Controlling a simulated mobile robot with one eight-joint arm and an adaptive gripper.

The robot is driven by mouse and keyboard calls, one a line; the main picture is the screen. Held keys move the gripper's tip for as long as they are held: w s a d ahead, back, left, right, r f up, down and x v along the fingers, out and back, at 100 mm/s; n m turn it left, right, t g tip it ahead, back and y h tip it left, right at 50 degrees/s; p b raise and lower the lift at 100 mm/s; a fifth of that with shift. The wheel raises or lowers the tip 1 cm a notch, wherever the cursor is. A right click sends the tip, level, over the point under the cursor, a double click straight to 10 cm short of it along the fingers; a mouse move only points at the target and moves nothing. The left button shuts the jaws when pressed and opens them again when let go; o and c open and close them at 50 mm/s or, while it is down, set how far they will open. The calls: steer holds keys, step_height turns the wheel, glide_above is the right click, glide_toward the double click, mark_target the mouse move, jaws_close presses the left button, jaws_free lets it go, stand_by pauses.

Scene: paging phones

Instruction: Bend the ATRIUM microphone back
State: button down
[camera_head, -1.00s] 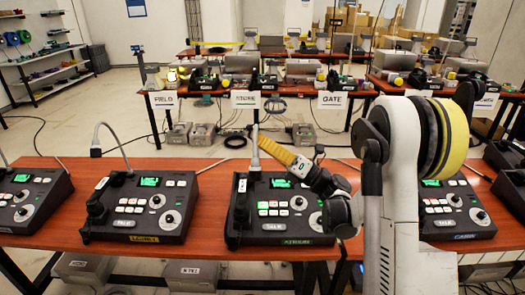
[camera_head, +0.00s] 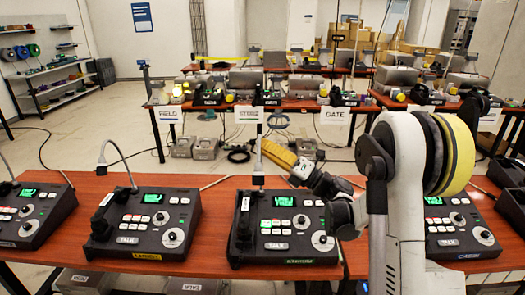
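The ATRIUM console (camera_head: 281,250) stands on the red-brown table just right of the middle, with a green-lit screen and a green label on its front edge. Its microphone, a grey gooseneck (camera_head: 258,165), rises nearly straight up from the back of the console. My gripper (camera_head: 264,146), at the end of the yellow section of my arm, is beside the upper part of the gooseneck, very close to it. I cannot tell whether they touch. The fingers are too small to make out, so their opening does not show.
Similar consoles stand on both sides; the left neighbour (camera_head: 146,225) has a gooseneck (camera_head: 119,150) arched over to the left. My arm covers part of the right side.

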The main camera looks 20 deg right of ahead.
steer(key=w+d+r+m+h+p, duration=0.2)
steer(key=w+m, duration=0.1)
steer(key=w, duration=0.4)
steer(key=w+d+r+m+h+p, duration=0.1)
steer(key=w+d+r+m+p, duration=0.1)
steer(key=w, duration=0.5)
steer(key=shift+d+m+h, duration=0.25)
steer(key=shift+m+h, duration=0.15)
steer(key=shift+m, duration=0.2)
steer(key=shift+s+f, duration=0.1)
steer(key=shift+f, duration=0.05)
